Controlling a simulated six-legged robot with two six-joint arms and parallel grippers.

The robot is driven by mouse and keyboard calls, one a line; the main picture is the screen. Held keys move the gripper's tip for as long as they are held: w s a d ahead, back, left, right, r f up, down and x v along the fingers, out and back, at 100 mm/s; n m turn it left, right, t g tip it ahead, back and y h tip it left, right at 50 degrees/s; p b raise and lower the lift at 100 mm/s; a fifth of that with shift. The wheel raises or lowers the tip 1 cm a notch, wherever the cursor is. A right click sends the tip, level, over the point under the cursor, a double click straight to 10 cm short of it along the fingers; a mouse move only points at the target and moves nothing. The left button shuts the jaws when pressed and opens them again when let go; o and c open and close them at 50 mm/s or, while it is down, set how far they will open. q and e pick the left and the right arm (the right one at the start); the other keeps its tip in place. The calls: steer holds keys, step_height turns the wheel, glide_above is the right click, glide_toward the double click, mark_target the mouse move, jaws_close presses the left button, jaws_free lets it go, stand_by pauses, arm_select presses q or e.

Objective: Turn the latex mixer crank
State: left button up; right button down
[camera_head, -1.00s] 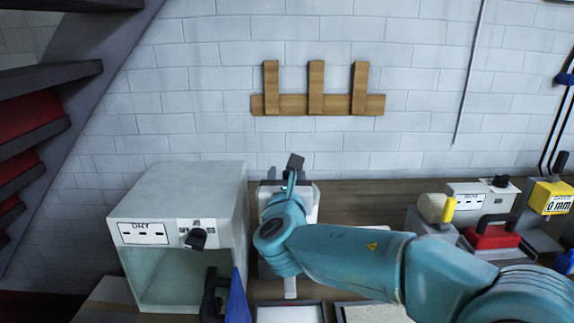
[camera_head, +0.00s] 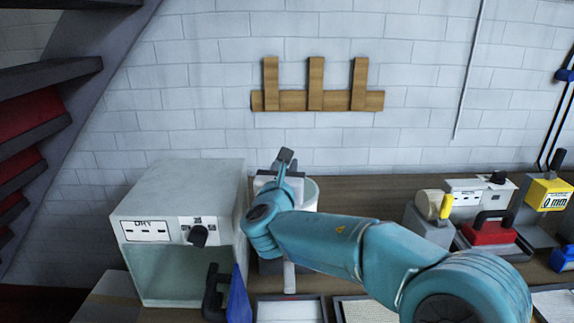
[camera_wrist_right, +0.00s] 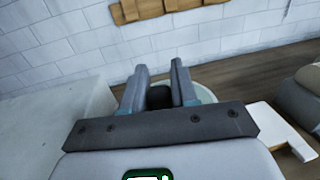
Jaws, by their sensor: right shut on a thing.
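The latex mixer shows as a pale round pot (camera_head: 309,194) behind my right wrist in the head view, right of the white box. Its rim also shows in the right wrist view (camera_wrist_right: 207,95), just beyond the fingers. My right gripper (camera_wrist_right: 160,75) is over the pot's near left side. Its two grey fingers stand on either side of a dark crank knob (camera_wrist_right: 160,97) and are shut on it. My left gripper is not in view.
A white drying box (camera_head: 180,225) stands close left of my wrist. A black handle (camera_head: 213,290) with a blue part is in front. Flat trays (camera_head: 290,310) lie at the front edge. A red-topped tool (camera_head: 490,233) and a yellow gauge (camera_head: 552,194) stand at right.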

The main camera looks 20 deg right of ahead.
steer(key=shift+w+a+r+m+g+h+p, duration=0.15)
steer(key=shift+a+r+m+g+h+p, duration=0.2)
steer(key=shift+h, duration=0.25)
steer(key=shift+f+m+g+h+p, duration=0.25)
steer(key=shift+m+g+h+p, duration=0.1)
steer(key=shift+m+h, duration=0.25)
steer(key=shift+d, duration=0.1)
steer(key=c, duration=1)
jaws_free()
steer(key=shift+f, duration=0.1)
steer(key=shift+o, duration=0.2)
steer(key=shift+s+a, duration=0.25)
steer(key=b+v, duration=0.3)
steer(key=v, duration=1.2)
steer(key=shift+s+a, duration=0.2)
steer(key=shift+a, duration=0.05)
